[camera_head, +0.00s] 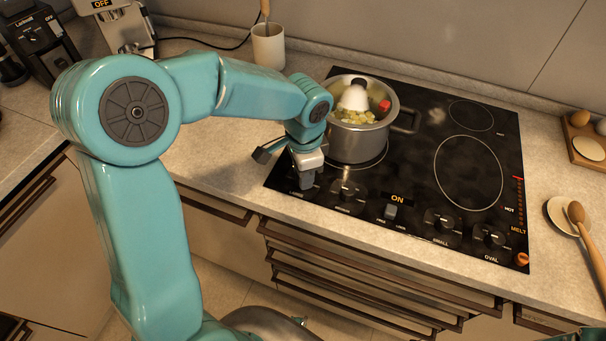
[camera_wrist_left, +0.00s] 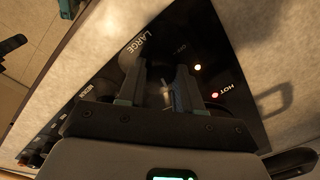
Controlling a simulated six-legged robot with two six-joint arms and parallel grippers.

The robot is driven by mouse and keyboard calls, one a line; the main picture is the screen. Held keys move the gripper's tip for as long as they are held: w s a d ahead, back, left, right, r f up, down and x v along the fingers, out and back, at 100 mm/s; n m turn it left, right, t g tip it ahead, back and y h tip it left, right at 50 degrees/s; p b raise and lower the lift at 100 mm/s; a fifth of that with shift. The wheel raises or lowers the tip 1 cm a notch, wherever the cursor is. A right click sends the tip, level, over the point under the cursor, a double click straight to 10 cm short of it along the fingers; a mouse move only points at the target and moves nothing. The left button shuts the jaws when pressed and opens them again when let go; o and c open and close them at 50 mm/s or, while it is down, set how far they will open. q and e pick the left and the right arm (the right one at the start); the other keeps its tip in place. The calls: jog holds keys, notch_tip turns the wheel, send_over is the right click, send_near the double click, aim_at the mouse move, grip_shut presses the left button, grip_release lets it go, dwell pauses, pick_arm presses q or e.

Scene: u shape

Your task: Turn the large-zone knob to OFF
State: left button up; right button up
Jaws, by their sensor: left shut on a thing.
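My left gripper (camera_head: 306,180) reaches down over the front left corner of the black cooktop (camera_head: 415,165). It covers the leftmost knob there in the head view. In the left wrist view my left gripper (camera_wrist_left: 158,88) is shut on the large-zone knob (camera_wrist_left: 166,97), which shows dark between the fingers with a pale mark. The word LARGE is printed beside it. I cannot read the knob's exact setting. My right gripper is not in view.
A steel pot (camera_head: 356,135) with food stands on the cooktop just behind my left gripper. More knobs (camera_head: 440,222) line the front edge, with a switch (camera_head: 391,211) marked ON. A white cup (camera_head: 268,46) stands behind. A wooden spoon (camera_head: 582,225) lies right.

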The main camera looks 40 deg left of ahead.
pick_arm(q)
jog(key=n+b, duration=0.1)
jog(key=n, duration=0.3)
jog(key=shift+f+n+b, duration=0.1)
jog(key=shift+n+b, duration=0.2)
jog(key=n+b, duration=0.1)
jog(key=n, duration=0.4)
jog(key=shift+w+g, duration=0.1)
jog(key=shift+g, duration=0.2)
jog(key=n+b, duration=0.1)
jog(key=n, duration=0.4)
jog(key=shift+n, duration=0.4)
jog(key=n+b, duration=0.1)
jog(key=n, duration=0.4)
jog(key=shift+n, duration=0.4)
jog(key=o, duration=1)
jog(key=shift+o, duration=0.2)
